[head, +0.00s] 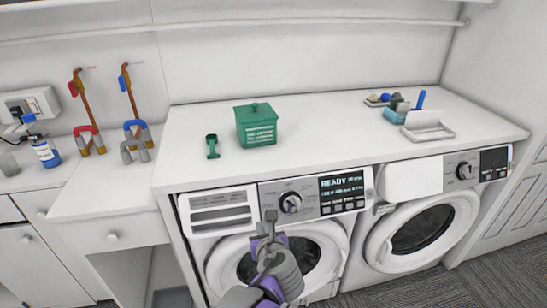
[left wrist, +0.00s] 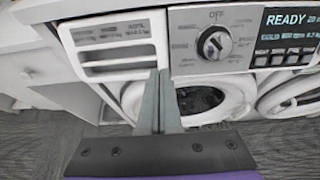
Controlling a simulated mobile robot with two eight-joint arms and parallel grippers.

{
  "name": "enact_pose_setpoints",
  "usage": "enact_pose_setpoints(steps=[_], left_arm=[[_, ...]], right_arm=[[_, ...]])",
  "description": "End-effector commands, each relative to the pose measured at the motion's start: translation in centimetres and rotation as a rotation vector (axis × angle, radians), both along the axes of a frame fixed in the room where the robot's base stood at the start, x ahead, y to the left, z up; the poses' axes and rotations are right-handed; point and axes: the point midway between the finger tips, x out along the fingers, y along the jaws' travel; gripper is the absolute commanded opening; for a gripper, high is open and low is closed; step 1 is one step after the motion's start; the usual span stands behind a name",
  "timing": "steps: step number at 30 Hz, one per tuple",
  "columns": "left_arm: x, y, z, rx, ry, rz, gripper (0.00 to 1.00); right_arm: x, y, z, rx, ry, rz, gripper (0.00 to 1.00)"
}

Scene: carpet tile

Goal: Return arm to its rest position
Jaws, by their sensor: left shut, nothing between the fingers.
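My left gripper (head: 270,216) is in front of the left washing machine (head: 218,250), near its control panel and above its round door. Its fingers are together with nothing between them. In the left wrist view the gripper (left wrist: 160,75) points at the area between the detergent drawer (left wrist: 118,45) and the round dial (left wrist: 214,43). I cannot tell whether the fingertips touch the machine. The display reads READY (head: 341,186). My right gripper is in neither view.
A white counter (head: 330,110) runs above the machines. It holds a green lidded box (head: 256,126), a small green scoop (head: 212,146) and a white tray (head: 428,132) with small items. A second machine (head: 410,235) stands at right. Grey carpet (head: 480,280) lies clear at lower right.

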Motion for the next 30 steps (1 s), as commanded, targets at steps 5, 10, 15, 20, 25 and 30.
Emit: enact_pose_setpoints(steps=[5, 10, 15, 20, 25, 30], left_arm=[[-1.4, 2.2, -0.2, -0.148, 0.005, 0.106, 0.0], [-6.8, 7.9, -1.3, -0.655, -0.007, 0.503, 0.0], [-14.2, 11.8, -3.2, -1.251, -0.077, 1.056, 0.0], [-20.0, 12.5, -4.7, -1.709, -0.179, 1.566, 0.0], [-23.4, 11.9, -5.7, -1.986, -0.265, 1.937, 0.0], [-24.4, 11.5, -6.0, -2.07, -0.294, 2.068, 0.0]], right_arm=[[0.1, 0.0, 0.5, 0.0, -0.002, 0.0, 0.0], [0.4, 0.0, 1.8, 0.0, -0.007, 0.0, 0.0], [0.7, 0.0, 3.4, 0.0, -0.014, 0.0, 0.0], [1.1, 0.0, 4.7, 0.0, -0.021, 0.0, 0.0], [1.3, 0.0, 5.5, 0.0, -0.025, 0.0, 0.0], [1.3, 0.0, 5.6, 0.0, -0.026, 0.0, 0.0]])
